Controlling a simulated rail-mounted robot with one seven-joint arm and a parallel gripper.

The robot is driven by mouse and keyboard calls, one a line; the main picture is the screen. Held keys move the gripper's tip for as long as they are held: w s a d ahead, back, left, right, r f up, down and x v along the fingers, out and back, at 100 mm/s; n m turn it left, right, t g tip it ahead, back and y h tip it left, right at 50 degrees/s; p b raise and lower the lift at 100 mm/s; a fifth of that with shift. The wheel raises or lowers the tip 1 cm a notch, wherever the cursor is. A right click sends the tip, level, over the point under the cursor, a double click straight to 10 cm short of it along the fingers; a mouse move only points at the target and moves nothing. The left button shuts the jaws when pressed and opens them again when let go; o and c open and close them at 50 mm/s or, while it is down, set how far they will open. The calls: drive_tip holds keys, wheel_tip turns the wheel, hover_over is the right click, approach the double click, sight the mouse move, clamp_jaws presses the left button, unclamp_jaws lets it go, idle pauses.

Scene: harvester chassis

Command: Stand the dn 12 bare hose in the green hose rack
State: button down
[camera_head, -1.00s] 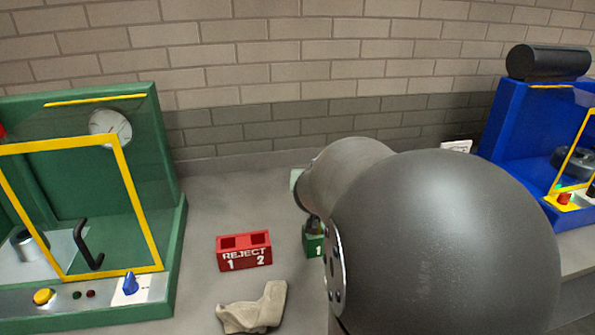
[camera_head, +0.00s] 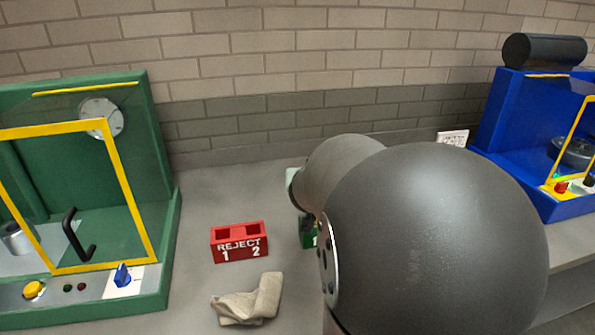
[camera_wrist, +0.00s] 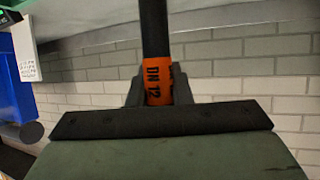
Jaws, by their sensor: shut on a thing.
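The dn 12 hose (camera_wrist: 154,32) is a black tube with an orange band (camera_wrist: 158,80) marked "DN 12" in the wrist view. My gripper (camera_wrist: 158,92) is shut on it at the band. The hose runs up the picture from the fingers, and its far end is out of frame. The green hose rack (camera_head: 308,232) stands on the bench in the head view, mostly hidden behind my arm; part of a white "1" shows on it. My arm also hides most of the gripper there, so I cannot tell whether the hose touches the rack.
A red reject rack (camera_head: 239,252) marked 1 and 2 stands left of the green rack. A crumpled cloth (camera_head: 247,303) lies in front of it. A green machine (camera_head: 160,215) stands at left, a blue machine (camera_head: 492,125) at right. A brick wall closes the back.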

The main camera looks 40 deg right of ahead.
drive_tip(key=c, duration=1.2)
unclamp_jaws()
drive_tip(key=shift+c, duration=0.2)
drive_tip(key=shift+f, duration=0.1)
drive_tip(key=p+v, duration=0.5)
drive_tip(key=v, duration=0.6)
drive_tip(key=a+f+n+g+y, duration=0.1)
drive_tip(key=a+f+n+y, duration=0.25)
drive_tip(key=a, duration=0.45)
drive_tip(key=a+f+n+g+y, duration=0.1)
drive_tip(key=a+f+n+y, duration=0.1)
drive_tip(key=a+y, duration=0.5)
drive_tip(key=s+a+f+n+g+h, duration=0.1)
drive_tip(key=s+a+f+g, duration=0.1)
drive_tip(key=s, duration=0.4)
drive_tip(key=s+a+f+n+g+h, duration=0.1)
drive_tip(key=s+a+f+n+g, duration=0.1)
drive_tip(key=s+a+f+g, duration=0.1)
drive_tip(key=s+a+g, duration=0.1)
drive_tip(key=s+g, duration=0.1)
drive_tip(key=s, duration=0.1)
drive_tip(key=shift+a, duration=0.35)
